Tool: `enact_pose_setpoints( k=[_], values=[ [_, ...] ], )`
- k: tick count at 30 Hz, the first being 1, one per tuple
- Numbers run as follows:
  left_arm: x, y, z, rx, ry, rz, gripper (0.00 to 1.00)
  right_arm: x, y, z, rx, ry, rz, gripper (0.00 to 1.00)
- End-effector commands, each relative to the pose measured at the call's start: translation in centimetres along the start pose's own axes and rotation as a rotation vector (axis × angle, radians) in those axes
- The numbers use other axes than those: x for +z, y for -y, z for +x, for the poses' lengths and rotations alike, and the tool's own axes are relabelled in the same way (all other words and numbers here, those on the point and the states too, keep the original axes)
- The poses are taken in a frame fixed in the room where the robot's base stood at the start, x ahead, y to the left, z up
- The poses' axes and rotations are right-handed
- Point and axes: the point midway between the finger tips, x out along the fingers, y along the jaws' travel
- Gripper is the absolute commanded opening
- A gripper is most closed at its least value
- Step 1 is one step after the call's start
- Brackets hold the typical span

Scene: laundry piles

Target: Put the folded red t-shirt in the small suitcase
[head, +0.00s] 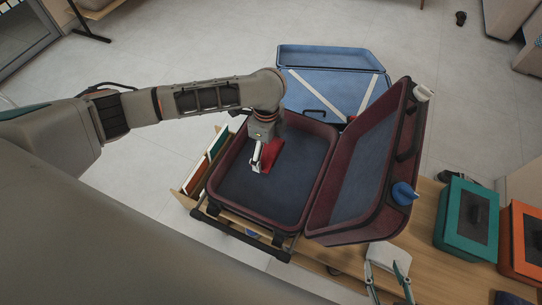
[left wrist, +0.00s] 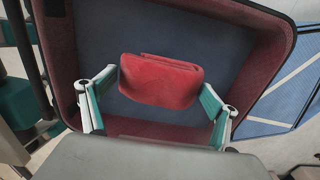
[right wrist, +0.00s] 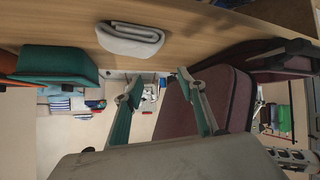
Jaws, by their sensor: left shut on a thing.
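The folded red t-shirt (head: 273,153) is inside the base of an open maroon suitcase (head: 228,157) with a dark blue lining. My left gripper (head: 259,168) is shut on the t-shirt. In the left wrist view the fingers (left wrist: 155,105) hold the t-shirt (left wrist: 163,82) at its left and right sides, over the lining; whether it touches the bottom is unclear. My right gripper (head: 389,282) is low right in the head view, outside the suitcase. In the right wrist view its fingers (right wrist: 162,105) are apart with nothing between them.
An open blue suitcase (head: 335,62) stands behind the maroon one. The maroon lid (head: 370,165) is raised at the right. A folded white cloth (head: 386,256), a teal box (head: 466,220) and an orange box (head: 525,240) are on the wooden table (head: 428,215).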

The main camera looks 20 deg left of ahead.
Motion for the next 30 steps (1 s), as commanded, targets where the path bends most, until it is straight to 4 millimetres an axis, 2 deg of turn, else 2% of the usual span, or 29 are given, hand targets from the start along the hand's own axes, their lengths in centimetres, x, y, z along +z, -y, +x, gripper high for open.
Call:
enact_pose_setpoints(
  k=[1, 8, 12, 16, 19, 21, 29, 30],
  values=[
    [0.0, -0.2, 1.3, 0.008, -0.001, 0.0, 0.64, 0.6, 0.3, 0.1, -0.005, 0.007, 0.002, 0.4],
    [0.0, 0.1, 2.2, -0.002, 0.0, 0.0, 0.64, 0.2, 0.3, 0.2, -0.008, 0.001, 0.003, 0.4],
    [-0.1, -0.2, 4.3, 0.006, -0.002, -0.001, 0.64, 0.8, 0.7, 0.3, -0.015, 0.008, 0.009, 0.4],
    [-0.1, -0.2, 6.2, 0.007, -0.001, -0.001, 0.64, 0.1, 1.4, 0.6, -0.027, -0.013, 0.031, 0.4],
    [0.0, 0.0, 6.2, 0.0, -0.001, -0.001, 0.64, -1.2, 1.6, 0.7, -0.03, -0.041, 0.04, 0.4],
    [0.0, 0.2, 5.9, -0.004, 0.0, -0.001, 0.6, -1.8, 1.5, 0.6, -0.029, -0.052, 0.042, 0.4],
    [0.0, 0.2, 6.1, -0.005, 0.0, 0.0, 0.6, -1.5, 1.4, 0.6, -0.027, -0.046, 0.039, 0.4],
    [0.0, 0.2, 6.2, -0.005, 0.0, 0.0, 0.91, -1.4, 1.4, 0.6, -0.027, -0.043, 0.038, 0.4]
  ],
)
